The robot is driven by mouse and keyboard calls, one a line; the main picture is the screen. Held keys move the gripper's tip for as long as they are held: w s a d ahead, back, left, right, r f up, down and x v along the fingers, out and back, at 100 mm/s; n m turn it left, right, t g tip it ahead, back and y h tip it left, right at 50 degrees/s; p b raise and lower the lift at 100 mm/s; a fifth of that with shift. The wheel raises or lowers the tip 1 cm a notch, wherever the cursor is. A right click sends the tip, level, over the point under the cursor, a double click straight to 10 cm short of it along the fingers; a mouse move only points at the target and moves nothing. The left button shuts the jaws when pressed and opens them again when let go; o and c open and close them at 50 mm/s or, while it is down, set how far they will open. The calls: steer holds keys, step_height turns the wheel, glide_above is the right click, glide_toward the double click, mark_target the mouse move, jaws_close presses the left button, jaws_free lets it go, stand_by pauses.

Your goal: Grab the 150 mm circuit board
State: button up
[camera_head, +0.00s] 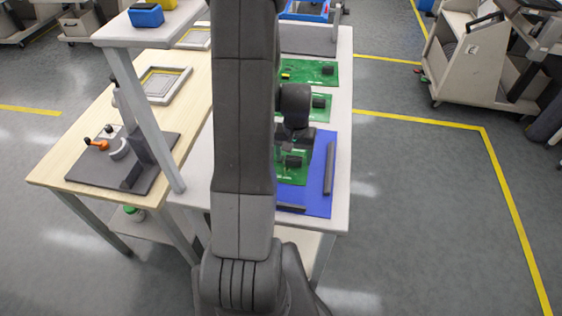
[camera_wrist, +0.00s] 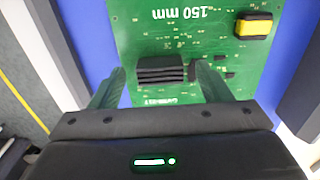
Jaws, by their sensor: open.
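The 150 mm circuit board (camera_wrist: 190,42) is green and shows in the wrist view, with its label upside down, a black ribbed block (camera_wrist: 163,71) and a yellow component. It lies on a blue mat (camera_wrist: 90,28). In the head view the board (camera_head: 290,176) is partly hidden behind my arm, on the blue mat (camera_head: 320,200). My gripper (camera_wrist: 160,84) is open, with its two fingers on either side of the black block, over the near edge of the board. I cannot tell whether the fingers touch anything.
Other green boards (camera_head: 322,74) lie farther back on the white table (camera_head: 343,110). A dark bar (camera_head: 329,168) stands along the mat's right side. A wooden table (camera_head: 75,150) with a grey fixture is on the left. The floor on the right is clear up to a trolley (camera_head: 475,62).

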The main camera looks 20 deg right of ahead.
steer(key=shift+f, duration=0.1)
steer(key=shift+c, duration=0.2)
steer(key=c, duration=1.2)
